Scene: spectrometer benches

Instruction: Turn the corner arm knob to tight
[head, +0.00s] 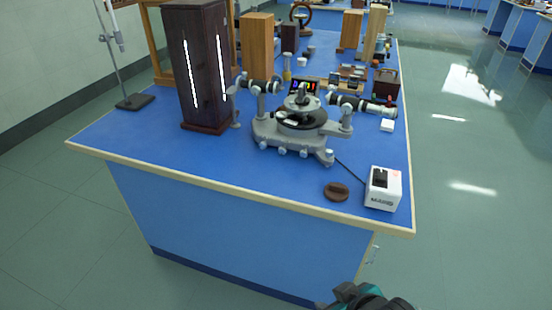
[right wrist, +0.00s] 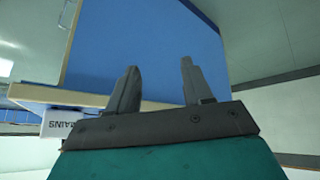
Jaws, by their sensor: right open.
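A grey spectrometer (head: 262,130) with a round dark table in its middle stands on the blue bench. Several small pale knobs sit around its base, one at the front right corner (head: 328,156). I cannot tell which one is the corner arm knob or how tight it is. My right gripper (head: 362,296) is at the bottom edge of the head view, in front of the bench and well apart from the spectrometer. In the right wrist view the right gripper (right wrist: 160,67) has its two fingers spread with nothing between them. My left gripper is not in view.
A white mains box (head: 384,188) and a round brown disc (head: 336,191) lie near the front right corner of the bench (head: 250,178). A tall dark lamp housing (head: 205,75) stands left of the spectrometer. The front left bench top is clear.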

